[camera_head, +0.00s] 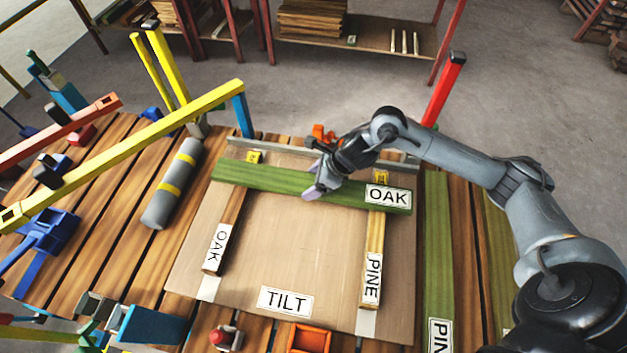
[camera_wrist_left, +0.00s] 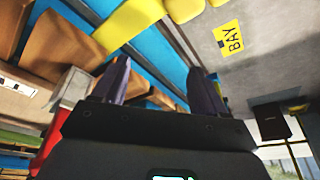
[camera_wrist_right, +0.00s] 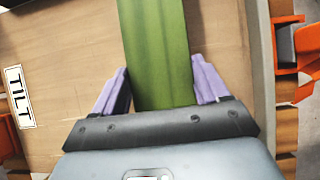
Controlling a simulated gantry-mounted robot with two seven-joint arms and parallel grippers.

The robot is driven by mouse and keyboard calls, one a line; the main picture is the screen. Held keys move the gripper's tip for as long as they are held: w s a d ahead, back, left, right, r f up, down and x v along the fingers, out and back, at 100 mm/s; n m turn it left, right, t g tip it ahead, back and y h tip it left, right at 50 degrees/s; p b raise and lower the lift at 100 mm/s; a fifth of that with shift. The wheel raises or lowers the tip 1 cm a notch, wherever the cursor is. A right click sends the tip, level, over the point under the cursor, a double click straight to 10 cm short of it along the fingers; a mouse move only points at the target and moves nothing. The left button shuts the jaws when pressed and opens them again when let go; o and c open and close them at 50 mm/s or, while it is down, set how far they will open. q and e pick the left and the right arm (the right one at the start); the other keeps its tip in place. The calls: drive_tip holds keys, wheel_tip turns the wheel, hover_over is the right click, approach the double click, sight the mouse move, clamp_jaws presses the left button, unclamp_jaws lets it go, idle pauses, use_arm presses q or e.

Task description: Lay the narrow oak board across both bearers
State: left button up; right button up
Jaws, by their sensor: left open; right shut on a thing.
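The green narrow board labelled OAK (camera_head: 285,186) spans the far ends of the bearers, over the left bearer marked OAK (camera_head: 219,242) and the right bearer marked PINE (camera_head: 373,265). I cannot tell whether it rests on them or is held just above. My right gripper (camera_head: 318,183) is shut on the board near its middle. In the right wrist view the green board (camera_wrist_right: 155,45) runs between the purple fingers (camera_wrist_right: 158,75). My left gripper is outside the head view. In the left wrist view its fingers (camera_wrist_left: 158,75) are apart and empty.
The bearers lie on a pale panel marked TILT (camera_head: 285,299). Right of it lies a green board with a partly cut-off PIN label (camera_head: 437,250). Left are a grey cylinder with yellow bands (camera_head: 173,183) and a long yellow bar (camera_head: 130,152). An orange tray (camera_head: 309,338) sits at the front.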

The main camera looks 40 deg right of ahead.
drive_tip(key=shift+f, duration=0.1)
drive_tip(key=o, duration=1.7)
drive_tip(key=shift+r, duration=0.3)
drive_tip(key=p+v, duration=0.2)
drive_tip(key=v, duration=0.8)
drive_tip(key=shift+s+d+r, duration=0.1)
drive_tip(key=shift+s+d, duration=0.05)
drive_tip(key=shift+s+d+r, duration=0.15)
drive_tip(key=shift+s+r, duration=0.15)
drive_tip(key=shift+r, duration=0.3)
